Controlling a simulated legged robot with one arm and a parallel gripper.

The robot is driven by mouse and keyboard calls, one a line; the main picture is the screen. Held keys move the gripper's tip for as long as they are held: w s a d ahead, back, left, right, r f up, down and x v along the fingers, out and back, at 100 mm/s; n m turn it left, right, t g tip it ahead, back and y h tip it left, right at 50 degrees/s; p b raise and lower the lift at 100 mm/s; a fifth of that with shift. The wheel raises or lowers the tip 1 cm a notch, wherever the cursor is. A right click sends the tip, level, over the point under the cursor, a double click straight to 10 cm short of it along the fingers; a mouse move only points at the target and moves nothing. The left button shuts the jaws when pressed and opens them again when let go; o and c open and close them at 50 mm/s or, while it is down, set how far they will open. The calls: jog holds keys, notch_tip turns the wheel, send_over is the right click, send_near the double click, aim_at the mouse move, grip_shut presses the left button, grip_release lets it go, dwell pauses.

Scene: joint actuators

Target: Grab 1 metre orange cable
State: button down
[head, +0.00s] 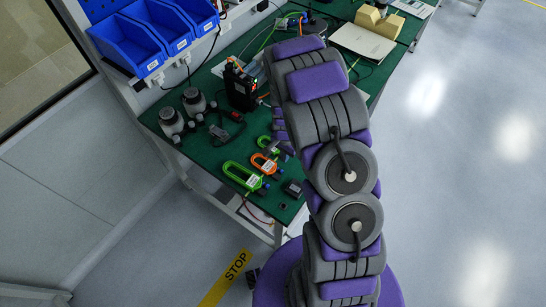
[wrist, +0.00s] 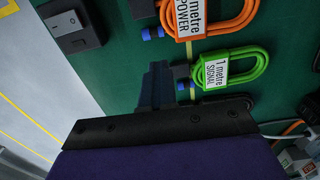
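The orange cable (head: 263,164) lies coiled on the green table in the head view, between two green cables. In the wrist view the orange cable (wrist: 232,22) is at the top, cut by the frame edge, with a white "1 metre POWER" label and blue connector ends. A green cable (wrist: 251,62) labelled "1 metre SIGNAL" lies below it, nearer my gripper. My gripper (wrist: 160,72) points up the wrist view, its dark fingers left of the green cable's connectors and below the orange cable. The fingers look close together; their gap is unclear. In the head view my arm partly hides the gripper.
A longer green cable (head: 236,175) lies left of the orange one. A small switch box (wrist: 70,24) stands near the table edge. Motors (head: 194,101), a black device (head: 239,87) and blue bins (head: 128,42) are at the back. Open floor lies right.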

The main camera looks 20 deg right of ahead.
jog(key=d, duration=0.2)
jog(key=d+r+p, duration=0.1)
jog(key=d, duration=0.2)
jog(key=s+d, duration=0.1)
jog(key=d, duration=0.2)
jog(key=shift+r, duration=0.25)
jog(key=shift+d, duration=0.75)
jog(key=shift+a, duration=0.3)
jog(key=c, duration=1.6)
grip_release()
jog(key=shift+a, duration=0.2)
jog(key=o, duration=0.7)
jog(key=shift+d, duration=0.35)
jog(key=o, duration=0.5)
jog(key=shift+a, duration=0.25)
